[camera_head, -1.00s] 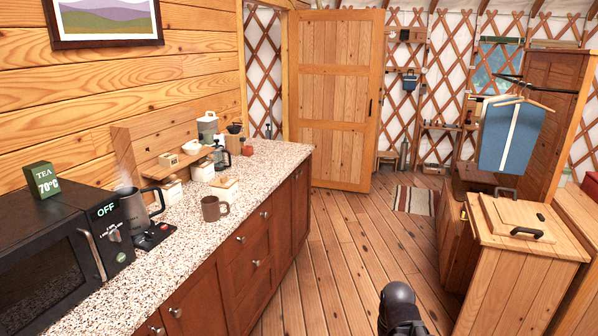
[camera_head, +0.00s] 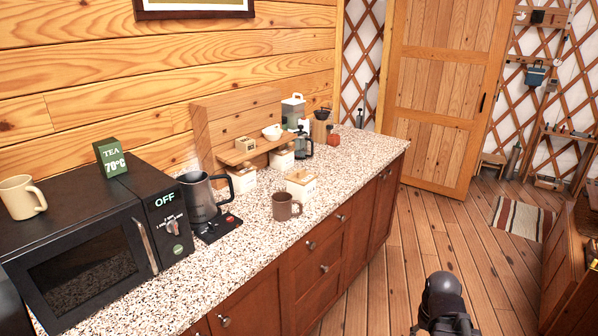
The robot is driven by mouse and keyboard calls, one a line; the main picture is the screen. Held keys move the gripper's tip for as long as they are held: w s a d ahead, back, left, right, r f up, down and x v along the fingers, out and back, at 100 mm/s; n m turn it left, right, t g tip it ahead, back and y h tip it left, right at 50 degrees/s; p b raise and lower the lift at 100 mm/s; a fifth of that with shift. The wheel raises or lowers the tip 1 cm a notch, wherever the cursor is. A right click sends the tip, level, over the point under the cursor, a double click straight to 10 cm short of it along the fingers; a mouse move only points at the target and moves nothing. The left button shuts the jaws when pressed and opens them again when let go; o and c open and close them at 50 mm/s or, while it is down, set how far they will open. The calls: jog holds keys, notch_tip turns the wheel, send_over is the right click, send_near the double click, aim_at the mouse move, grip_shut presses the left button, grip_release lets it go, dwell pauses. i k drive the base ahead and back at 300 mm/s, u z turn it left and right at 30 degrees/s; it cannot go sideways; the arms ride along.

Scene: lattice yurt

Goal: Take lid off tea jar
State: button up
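A white square jar with a wooden lid (camera_head: 301,187) stands on the speckled counter, behind a brown mug. Its lid appears to be on. Two similar white jars with wooden tops stand further back by the small shelf, one at the left (camera_head: 242,180) and one at the right (camera_head: 281,160). Any labels are too small to read, so I cannot tell which is the tea jar. A dark rounded part of my own arm shows at the bottom right. My gripper's fingers are not in view.
The brown mug (camera_head: 286,207) stands at the counter's front. A kettle (camera_head: 203,200) is on its base beside the black microwave (camera_head: 90,265), which carries a green "TEA 70°C" sign (camera_head: 111,158) and a cream mug (camera_head: 20,198). The floor (camera_head: 395,265) before the cabinets is clear.

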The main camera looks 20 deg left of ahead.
aim_at(300, 177)
jog(key=u, duration=0.25)
jog(key=i, duration=1.45)
jog(key=u, duration=0.2)
